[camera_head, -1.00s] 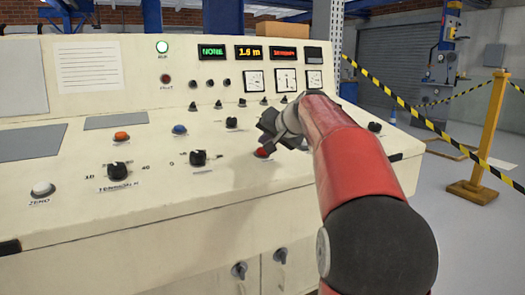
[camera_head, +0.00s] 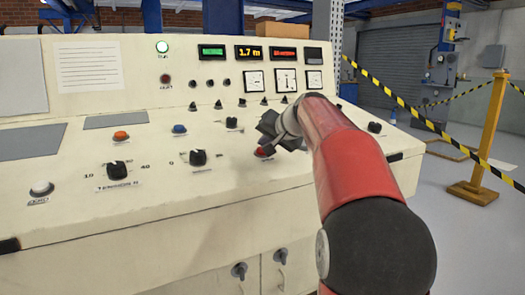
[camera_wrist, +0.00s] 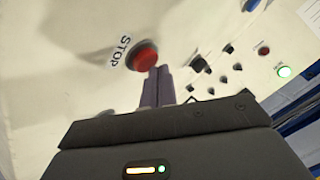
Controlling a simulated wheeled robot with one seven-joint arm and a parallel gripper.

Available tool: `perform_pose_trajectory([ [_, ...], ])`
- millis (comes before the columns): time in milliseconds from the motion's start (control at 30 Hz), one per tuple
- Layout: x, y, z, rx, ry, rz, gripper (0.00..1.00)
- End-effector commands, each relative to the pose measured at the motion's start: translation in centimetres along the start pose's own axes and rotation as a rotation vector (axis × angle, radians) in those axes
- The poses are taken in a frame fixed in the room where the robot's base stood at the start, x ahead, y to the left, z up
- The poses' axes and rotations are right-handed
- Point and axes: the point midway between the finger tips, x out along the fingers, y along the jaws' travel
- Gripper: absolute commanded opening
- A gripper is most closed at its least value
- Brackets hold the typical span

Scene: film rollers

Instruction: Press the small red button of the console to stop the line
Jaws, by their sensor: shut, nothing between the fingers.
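The small red button (camera_head: 262,153) sits on the sloping panel of the cream console (camera_head: 120,215). In the wrist view the red button (camera_wrist: 143,54) stands beside the word STOP. My gripper (camera_head: 268,138) is over the panel right by the button. In the wrist view the closed fingers of my gripper (camera_wrist: 158,72) end at the button's lower right edge in the picture, with nothing between them. I cannot tell whether the tips touch the button.
An orange button (camera_head: 121,136), a blue button (camera_head: 180,129), a white button (camera_head: 42,188) and black knobs (camera_head: 198,158) share the panel. The green run lamp (camera_head: 162,47) is lit, and a display (camera_head: 248,52) reads 1.7 m. A yellow barrier post (camera_head: 484,140) stands right.

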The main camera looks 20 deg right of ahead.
Motion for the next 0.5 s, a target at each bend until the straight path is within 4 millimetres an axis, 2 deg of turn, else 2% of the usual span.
perform_pose_trajectory([
  [500,0.38,0.28,0.28,0.0,0.0,0.0,0.0],
])
